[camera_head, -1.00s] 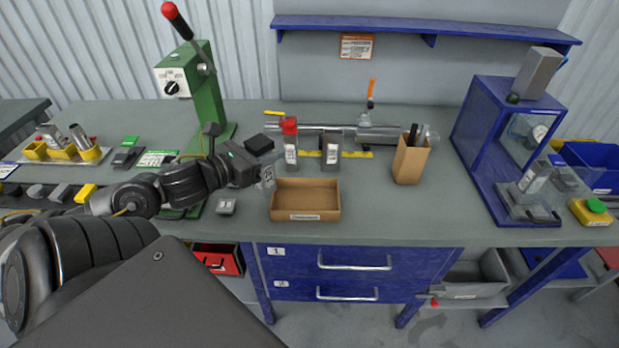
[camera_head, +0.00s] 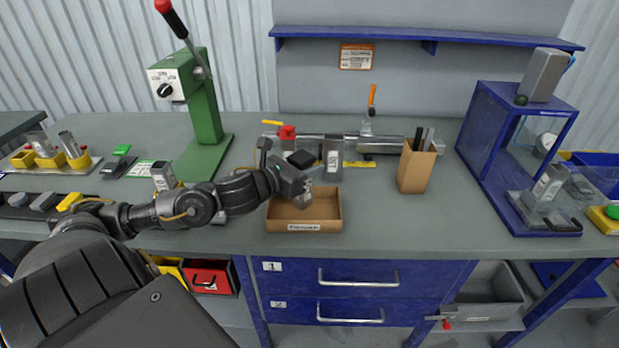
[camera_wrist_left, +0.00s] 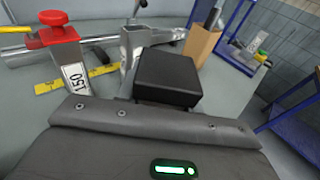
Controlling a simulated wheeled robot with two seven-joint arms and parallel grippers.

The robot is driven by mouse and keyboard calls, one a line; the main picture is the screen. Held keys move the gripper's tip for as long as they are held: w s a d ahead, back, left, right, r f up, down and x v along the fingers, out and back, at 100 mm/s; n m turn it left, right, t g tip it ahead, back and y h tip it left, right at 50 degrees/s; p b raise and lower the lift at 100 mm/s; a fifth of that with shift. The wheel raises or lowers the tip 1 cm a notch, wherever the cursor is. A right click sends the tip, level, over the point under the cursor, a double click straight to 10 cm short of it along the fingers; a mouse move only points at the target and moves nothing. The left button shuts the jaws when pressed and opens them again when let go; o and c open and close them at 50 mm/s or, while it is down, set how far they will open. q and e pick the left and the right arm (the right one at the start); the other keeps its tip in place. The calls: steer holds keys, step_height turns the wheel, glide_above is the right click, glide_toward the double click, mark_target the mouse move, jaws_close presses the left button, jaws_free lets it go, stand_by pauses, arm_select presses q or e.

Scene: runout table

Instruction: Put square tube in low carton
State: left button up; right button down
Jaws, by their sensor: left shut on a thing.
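My left gripper (camera_head: 303,196) is shut on a small grey square tube (camera_head: 301,203). It holds the tube over the low carton (camera_head: 305,226), an open brown cardboard tray with a label on its front wall. The tube is partly covered by the gripper, and I cannot tell whether it touches the carton floor. In the left wrist view the fingertips and held tube are hidden behind the dark gripper housing (camera_wrist_left: 150,140). My right gripper is not in view.
Behind the carton stand a red-capped labelled post (camera_head: 287,133) and a grey upright piece (camera_head: 332,160). A brown holder (camera_head: 415,168) stands to the right, a green press (camera_head: 200,110) to the left.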

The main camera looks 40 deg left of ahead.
arm_select(q)
steer(key=f, duration=0.3)
steer(key=shift+w+d+f+p, duration=0.15)
steer(key=shift+w+f+p, duration=0.1)
steer(key=shift+f+p, duration=0.1)
steer(key=shift+f, duration=0.2)
steer(key=o, duration=1.1)
steer(key=shift+r, duration=0.1)
steer(key=shift+c, duration=0.2)
